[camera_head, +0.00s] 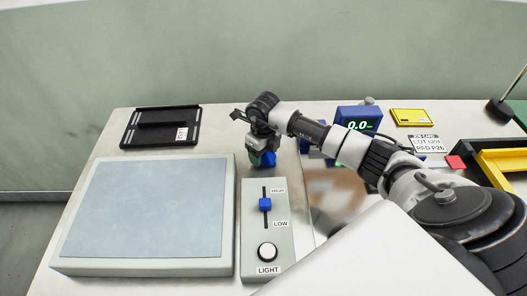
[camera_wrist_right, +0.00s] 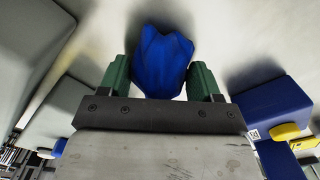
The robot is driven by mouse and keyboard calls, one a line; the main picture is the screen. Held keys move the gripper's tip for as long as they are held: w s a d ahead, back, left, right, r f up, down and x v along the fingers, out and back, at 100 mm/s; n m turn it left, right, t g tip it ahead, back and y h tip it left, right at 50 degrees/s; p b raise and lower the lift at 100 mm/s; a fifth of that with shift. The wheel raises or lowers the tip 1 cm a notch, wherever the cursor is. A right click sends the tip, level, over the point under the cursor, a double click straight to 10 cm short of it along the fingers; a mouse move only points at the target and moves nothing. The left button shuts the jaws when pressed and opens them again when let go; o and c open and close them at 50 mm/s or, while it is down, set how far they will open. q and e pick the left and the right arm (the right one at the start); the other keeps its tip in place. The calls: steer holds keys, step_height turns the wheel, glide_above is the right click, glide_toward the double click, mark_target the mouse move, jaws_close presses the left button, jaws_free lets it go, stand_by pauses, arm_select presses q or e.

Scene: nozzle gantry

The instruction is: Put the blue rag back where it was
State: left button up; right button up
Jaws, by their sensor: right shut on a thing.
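The blue rag (camera_wrist_right: 162,58) is bunched between the green fingers of my right gripper (camera_wrist_right: 160,82) in the right wrist view. In the head view, a small part of the blue rag (camera_head: 269,159) shows below my right gripper (camera_head: 261,157), just beyond the far end of the light control box. The gripper is shut on the rag and points down. Whether the rag touches the table is hard to tell. My left gripper is not in view.
A light pad (camera_head: 145,212) lies left of the control box (camera_head: 252,243) with its blue slider. A black tray (camera_head: 160,127) is at the back left. A blue display (camera_head: 358,119), a yellow box (camera_head: 409,117) and a job card (camera_head: 426,144) stand right. Bare table lies behind the pad.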

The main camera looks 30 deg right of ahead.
steer(key=o, duration=0.9)
steer(key=shift+f, duration=0.1)
steer(key=shift+r, duration=0.6)
step_height(320, 180, up, 11)
steer(key=b, duration=0.2)
steer(key=shift+s, duration=0.1)
